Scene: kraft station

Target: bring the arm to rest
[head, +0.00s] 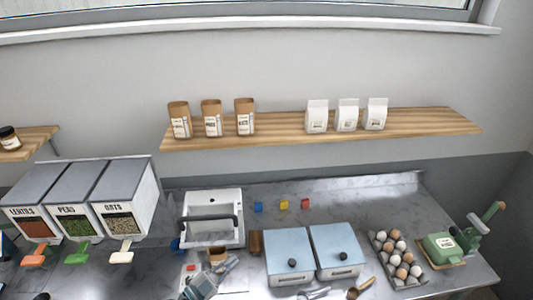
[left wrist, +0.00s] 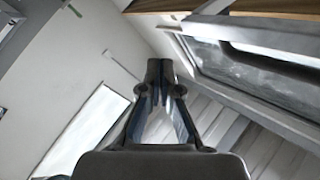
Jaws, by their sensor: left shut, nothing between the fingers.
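My left gripper (head: 224,266) shows at the bottom of the head view, left of centre, in front of a small brown open-topped container (head: 217,253). In the left wrist view the fingers (left wrist: 160,68) come together at their tips, shut with nothing between them. That view looks past the fingers at a wall, a window and a strip of wooden shelf. My right gripper is not in view.
A white unit with a black handle (head: 212,202) stands behind the gripper. Dispensers (head: 128,190) stand left. Blue boxes (head: 288,245), an egg tray (head: 385,260) and a green device (head: 440,247) are right. The counter's back (head: 345,200) is mostly clear.

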